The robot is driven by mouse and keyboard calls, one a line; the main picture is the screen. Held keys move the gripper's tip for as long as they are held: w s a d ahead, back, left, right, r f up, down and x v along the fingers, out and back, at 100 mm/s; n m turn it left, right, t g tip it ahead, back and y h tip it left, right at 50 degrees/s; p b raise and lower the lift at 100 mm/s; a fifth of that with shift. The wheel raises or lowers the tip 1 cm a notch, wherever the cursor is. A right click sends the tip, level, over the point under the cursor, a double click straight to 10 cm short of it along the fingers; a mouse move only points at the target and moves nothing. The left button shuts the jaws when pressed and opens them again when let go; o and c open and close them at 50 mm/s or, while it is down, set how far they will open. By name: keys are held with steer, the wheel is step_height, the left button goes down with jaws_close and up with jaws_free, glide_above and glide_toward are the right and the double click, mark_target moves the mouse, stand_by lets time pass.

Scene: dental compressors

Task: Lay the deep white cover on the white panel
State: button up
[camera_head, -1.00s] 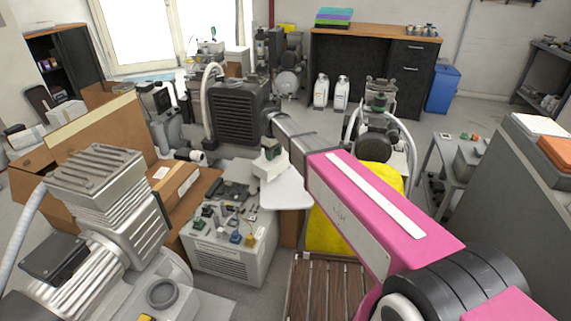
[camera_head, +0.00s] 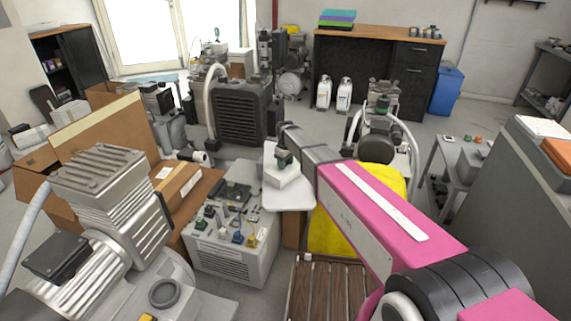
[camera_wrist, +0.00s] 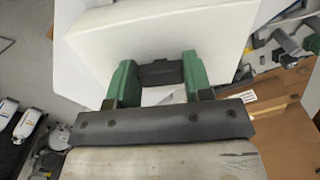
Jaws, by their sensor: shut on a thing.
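The deep white cover (camera_head: 282,176) is a small white box in the middle of the head view. My gripper (camera_head: 283,158) is shut on it from above with green fingers. The white panel (camera_head: 290,200) is a flat, pale, round-cornered plate. In the head view the cover overlaps the panel, whose surface shows in front of and behind it. I cannot tell whether they touch. In the wrist view the cover (camera_wrist: 160,30) fills the top beyond my green fingertips (camera_wrist: 158,72) and hides most of what lies beneath.
A grey unit (camera_head: 235,235) with small parts on top stands left of the panel. An open cardboard box (camera_head: 100,130) and a silver compressor (camera_head: 105,200) are farther left. A yellow object (camera_head: 380,178) and a slatted wooden surface (camera_head: 328,285) lie near my pink arm.

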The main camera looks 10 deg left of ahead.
steer(key=shift+f, duration=0.1)
steer(key=o, duration=1)
step_height(320, 180, up, 12)
steer(key=s+d+f+m, duration=0.1)
steer(key=s+d, duration=0.2)
steer(key=d, duration=0.3)
steer(key=s+d+f+m, duration=0.2)
steer(key=s+d, duration=0.1)
steer(key=d, duration=0.2)
steer(key=s+d+f+m, duration=0.1)
steer(key=s+d+f, duration=0.1)
steer(key=d, duration=0.4)
steer(key=shift+s+d+f+m, duration=0.25)
steer(key=shift+s+d+m, duration=0.05)
steer(key=shift+s, duration=0.25)
steer(key=s+d+f+m, duration=0.4)
steer(key=s+d+m, duration=0.2)
steer(key=s+d, duration=0.9)
steer(key=shift+s+d+f+m, duration=0.2)
steer(key=shift+d+m, duration=0.2)
steer(key=shift+d, duration=0.65)
